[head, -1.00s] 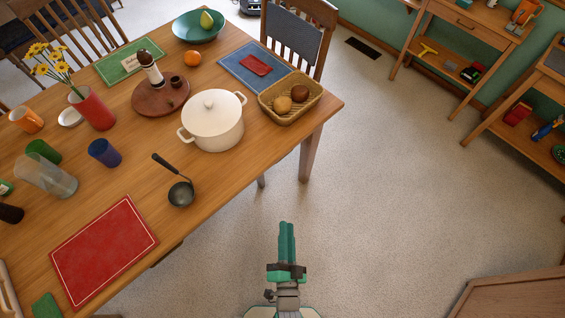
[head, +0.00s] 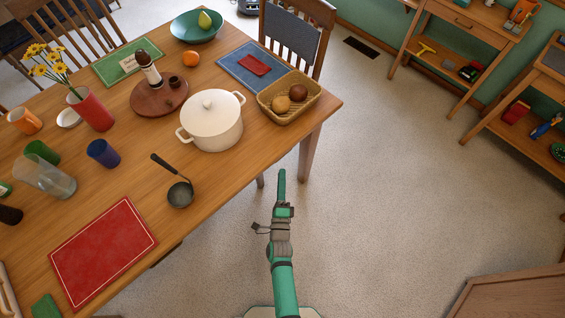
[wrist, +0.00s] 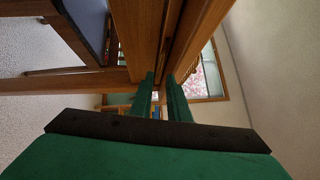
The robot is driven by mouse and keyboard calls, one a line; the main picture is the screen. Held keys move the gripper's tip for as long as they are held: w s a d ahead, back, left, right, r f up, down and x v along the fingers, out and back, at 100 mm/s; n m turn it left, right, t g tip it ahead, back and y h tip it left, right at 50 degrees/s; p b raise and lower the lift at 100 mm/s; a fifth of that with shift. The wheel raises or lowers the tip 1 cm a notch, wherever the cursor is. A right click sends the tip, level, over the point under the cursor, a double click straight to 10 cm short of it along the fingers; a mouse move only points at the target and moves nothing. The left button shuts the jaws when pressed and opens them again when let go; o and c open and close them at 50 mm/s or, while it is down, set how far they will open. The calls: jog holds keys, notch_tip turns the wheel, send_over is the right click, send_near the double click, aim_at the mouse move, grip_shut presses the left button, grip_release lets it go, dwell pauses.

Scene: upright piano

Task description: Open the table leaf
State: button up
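The wooden dining table (head: 235,175) fills the left half of the head view. No separate leaf or seam stands out there. My gripper (head: 282,175) is beyond the table's near right edge, over open floor in the picture, turned edge-on with its fingers pointing towards the table. In the wrist view my gripper (wrist: 161,76) has its two green fingers apart with a gap between them and nothing held. Long wooden boards of the table (wrist: 142,35) run up from the fingertips, with a dark groove between them. Whether the fingertips touch the wood I cannot tell.
A white pot (head: 212,122), a bread basket (head: 290,97), a ladle (head: 180,193) and a red placemat (head: 103,252) lie on the table. A chair (head: 292,40) stands at its far end. Shelves (head: 455,50) line the right wall. The floor (head: 400,190) between is clear.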

jog(key=w, duration=0.6)
jog(key=shift+r, duration=0.4)
jog(key=shift+w, duration=0.1)
grip_shut()
jog(key=shift+d, duration=0.1)
dwell(0.8)
